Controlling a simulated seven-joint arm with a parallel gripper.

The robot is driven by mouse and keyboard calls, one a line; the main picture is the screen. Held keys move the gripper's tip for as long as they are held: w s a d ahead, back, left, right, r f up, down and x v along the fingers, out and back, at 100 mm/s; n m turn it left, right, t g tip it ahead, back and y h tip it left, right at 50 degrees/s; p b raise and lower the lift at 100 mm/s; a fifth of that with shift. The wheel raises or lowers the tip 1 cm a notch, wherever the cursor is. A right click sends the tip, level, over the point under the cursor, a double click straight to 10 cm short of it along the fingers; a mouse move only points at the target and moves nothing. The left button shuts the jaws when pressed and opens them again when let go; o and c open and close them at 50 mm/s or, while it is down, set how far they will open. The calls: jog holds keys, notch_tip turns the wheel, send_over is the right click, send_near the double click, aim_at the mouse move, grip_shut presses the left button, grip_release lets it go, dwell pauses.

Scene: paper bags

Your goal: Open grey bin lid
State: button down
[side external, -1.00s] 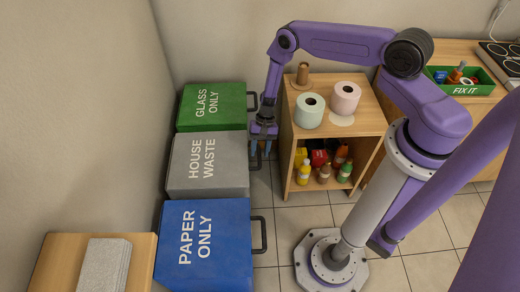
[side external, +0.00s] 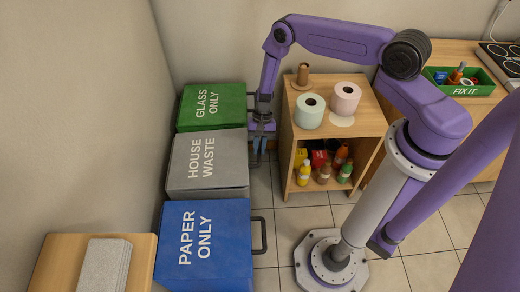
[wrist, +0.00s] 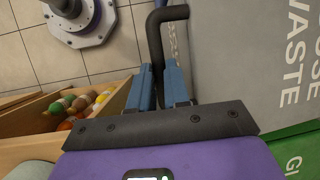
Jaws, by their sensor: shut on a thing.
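The grey bin lid (side external: 206,160), marked HOUSE WASTE, lies between the green and blue lids in the side view. It is slightly raised, with a strip of the bin body showing below its near edge. In the wrist view the grey lid (wrist: 245,50) fills the right side. Its black bar handle (wrist: 154,38) runs down between the blue fingers of my gripper (wrist: 158,88). My gripper (side external: 259,152) is shut on this handle at the lid's right side; in the side view the gripper hides most of the handle.
The green GLASS ONLY bin (side external: 212,107) and blue PAPER ONLY bin (side external: 205,245) flank the grey one. A wooden shelf (side external: 340,130) with paper rolls and several bottles stands close right of my gripper. Bare floor tiles (side external: 290,220) lie in front.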

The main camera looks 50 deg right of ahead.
jog(key=w+a+r, duration=0.2)
jog(key=r, duration=0.6)
jog(key=w+a+r, duration=0.3)
jog(key=r, duration=0.4)
jog(key=w+a+r, duration=1.1)
jog(key=a, duration=0.1)
jog(key=shift+w+a+r+g+h, duration=0.25)
jog(key=shift+w+r+g+h, duration=0.05)
jog(key=shift+w+r, duration=0.05)
jog(key=c, duration=1.1)
grip_release()
jog(key=shift+w+d+r, duration=0.1)
jog(key=shift+w, duration=0.05)
